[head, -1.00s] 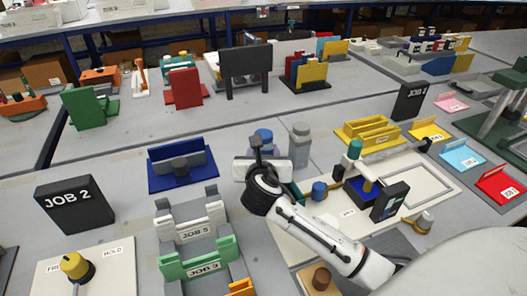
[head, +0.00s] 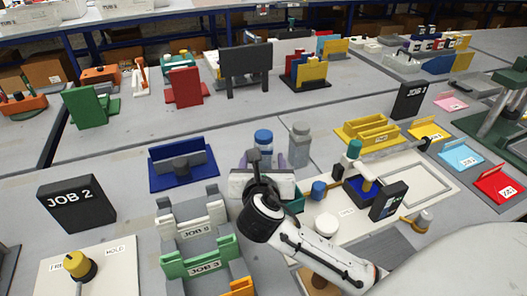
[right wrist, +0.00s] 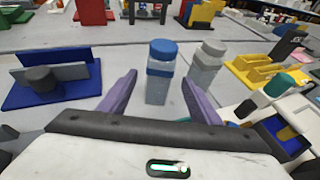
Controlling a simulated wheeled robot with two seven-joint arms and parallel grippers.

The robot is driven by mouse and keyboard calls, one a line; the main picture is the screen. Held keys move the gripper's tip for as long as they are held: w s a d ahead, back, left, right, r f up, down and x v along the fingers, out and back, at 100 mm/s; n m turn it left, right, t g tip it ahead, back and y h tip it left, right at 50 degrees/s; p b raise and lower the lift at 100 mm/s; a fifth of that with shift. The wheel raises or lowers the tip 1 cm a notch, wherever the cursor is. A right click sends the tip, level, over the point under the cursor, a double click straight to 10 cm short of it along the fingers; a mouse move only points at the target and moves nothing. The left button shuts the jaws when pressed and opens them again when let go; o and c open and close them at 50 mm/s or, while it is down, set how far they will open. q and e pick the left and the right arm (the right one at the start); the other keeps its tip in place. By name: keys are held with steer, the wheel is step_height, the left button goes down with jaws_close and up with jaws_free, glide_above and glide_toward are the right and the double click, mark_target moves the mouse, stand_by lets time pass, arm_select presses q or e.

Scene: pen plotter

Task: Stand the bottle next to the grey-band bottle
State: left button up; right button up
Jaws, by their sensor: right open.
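The blue-capped bottle (head: 263,139) stands upright on the grey table, and its blue band shows in the right wrist view (right wrist: 160,72). The grey-band bottle (head: 299,146), with a grey cap, stands upright just to its right; it also shows in the right wrist view (right wrist: 207,66). A small gap separates the two bottles. My right gripper (head: 265,160) is open, its purple fingers on either side of the blue-capped bottle in the right wrist view (right wrist: 158,92), with visible gaps. The bottle's lower part is hidden in the head view. My left gripper is out of view.
A dark blue holder (head: 183,181) stands left of the bottles. White and green JOB racks (head: 192,222) are in front. The plotter board (head: 425,172) with a blue tray and yellow rack (head: 368,132) lie to the right.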

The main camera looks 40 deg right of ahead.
steer(key=shift+v, duration=2.3)
